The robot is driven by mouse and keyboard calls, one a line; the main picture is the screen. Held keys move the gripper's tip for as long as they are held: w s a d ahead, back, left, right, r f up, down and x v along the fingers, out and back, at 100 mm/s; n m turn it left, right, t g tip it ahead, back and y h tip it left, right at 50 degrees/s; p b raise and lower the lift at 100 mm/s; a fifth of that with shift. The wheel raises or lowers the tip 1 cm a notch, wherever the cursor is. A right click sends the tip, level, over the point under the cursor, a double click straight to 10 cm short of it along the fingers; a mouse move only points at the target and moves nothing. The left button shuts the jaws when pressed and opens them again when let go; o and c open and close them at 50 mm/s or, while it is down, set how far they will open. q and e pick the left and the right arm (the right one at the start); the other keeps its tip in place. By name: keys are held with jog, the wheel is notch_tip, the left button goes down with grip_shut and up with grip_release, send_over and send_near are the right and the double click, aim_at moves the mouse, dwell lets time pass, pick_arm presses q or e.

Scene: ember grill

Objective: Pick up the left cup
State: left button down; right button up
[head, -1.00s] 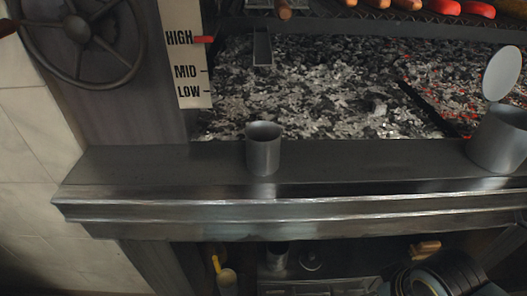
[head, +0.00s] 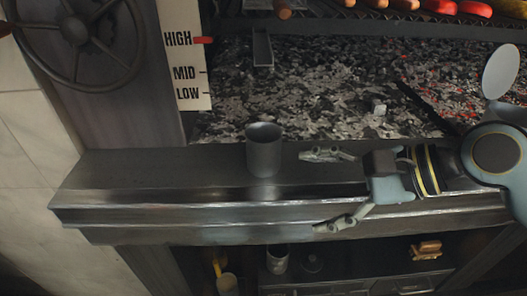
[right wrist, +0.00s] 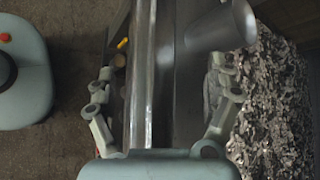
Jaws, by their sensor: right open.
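The left cup (head: 264,150) is a plain grey metal cup standing upright on the dark metal ledge in front of the coals. It also shows in the right wrist view (right wrist: 219,27), ahead of the fingers near the top. My right gripper (head: 325,190) is open and empty, to the right of the cup, its fingers pointing left. The cup is apart from the fingers. In the right wrist view the right gripper's fingers (right wrist: 160,88) are spread wide on both sides of the ledge edge. My left gripper is not in view.
The metal ledge (head: 130,172) is clear left of the cup. Behind it lies the bed of coals (head: 300,95). A HIGH/MID/LOW scale (head: 186,70) and a handwheel (head: 76,32) are at upper left. A cup (head: 277,258) stands on the shelf below.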

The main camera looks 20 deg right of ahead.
aim_at(280, 151)
jog(key=w+r+m, duration=0.1)
jog(key=m, duration=0.1)
jog(key=w+d+r+m+t+y, duration=0.1)
jog(key=w+m, duration=0.1)
jog(key=m, duration=0.1)
jog(key=w+r+m, duration=0.1)
jog(key=m, duration=0.1)
jog(key=shift+w+d+r+m+t+y, duration=0.2)
jog(key=shift+d+r+m+t+y, duration=0.1)
jog(key=shift+r+m+y, duration=0.1)
jog(key=shift+w+a+m, duration=0.1)
jog(key=shift+w+m, duration=0.2)
jog(key=b+x, duration=0.1)
jog(key=x, duration=0.4)
jog(key=shift+w+a, duration=0.1)
jog(key=shift+w, duration=0.05)
jog(key=b+x, duration=0.1)
jog(key=x, duration=0.4)
jog(key=shift+w, duration=0.15)
jog(key=c, duration=1.3)
